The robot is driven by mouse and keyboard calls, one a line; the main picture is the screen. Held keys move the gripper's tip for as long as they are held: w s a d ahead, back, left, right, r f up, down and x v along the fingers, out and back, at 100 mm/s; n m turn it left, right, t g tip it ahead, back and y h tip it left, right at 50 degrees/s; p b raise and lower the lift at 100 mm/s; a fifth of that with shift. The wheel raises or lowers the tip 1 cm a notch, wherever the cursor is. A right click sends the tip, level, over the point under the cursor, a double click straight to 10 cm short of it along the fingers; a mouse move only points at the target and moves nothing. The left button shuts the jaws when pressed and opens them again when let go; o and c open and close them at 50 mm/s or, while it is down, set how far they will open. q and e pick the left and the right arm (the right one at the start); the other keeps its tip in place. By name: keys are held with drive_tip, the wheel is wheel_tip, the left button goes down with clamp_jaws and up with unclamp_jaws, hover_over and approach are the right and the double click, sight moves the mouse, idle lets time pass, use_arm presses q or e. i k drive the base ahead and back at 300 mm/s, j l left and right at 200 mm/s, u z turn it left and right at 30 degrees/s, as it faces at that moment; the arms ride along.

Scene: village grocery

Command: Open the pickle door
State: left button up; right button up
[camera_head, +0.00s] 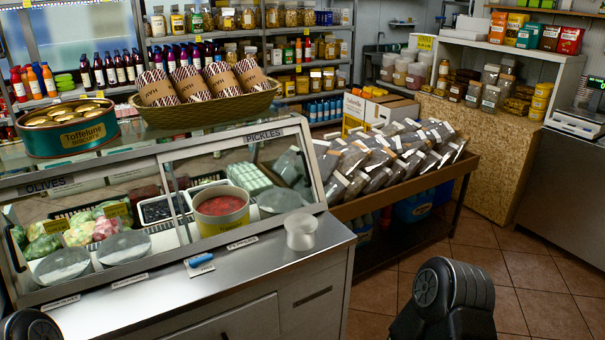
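The slanted glass pickle door (271,165) is at the right half of the display case, under a "PICKLES" label (266,135). It seems to lie closed in its metal frame. Through the glass I see a yellow tub of red food (222,208), trays and a round grey lid (279,199). The olives side (90,235) of the case, with its "OLIVES" label (50,186), is to the left. Black parts of my arms show at the bottom left corner and bottom right, apart from the door. Neither gripper's fingers are in view.
The steel counter (200,300) in front of the case holds a translucent cup (300,231) and a blue-handled item (200,262). A biscuit tin (68,127) and a wicker basket (212,107) stand on top. A rack of bagged goods (345,211) is right; tiled floor lies beyond.

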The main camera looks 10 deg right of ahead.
sight(179, 154)
drive_tip(key=i, duration=0.55)
drive_tip(key=z, duration=1.85)
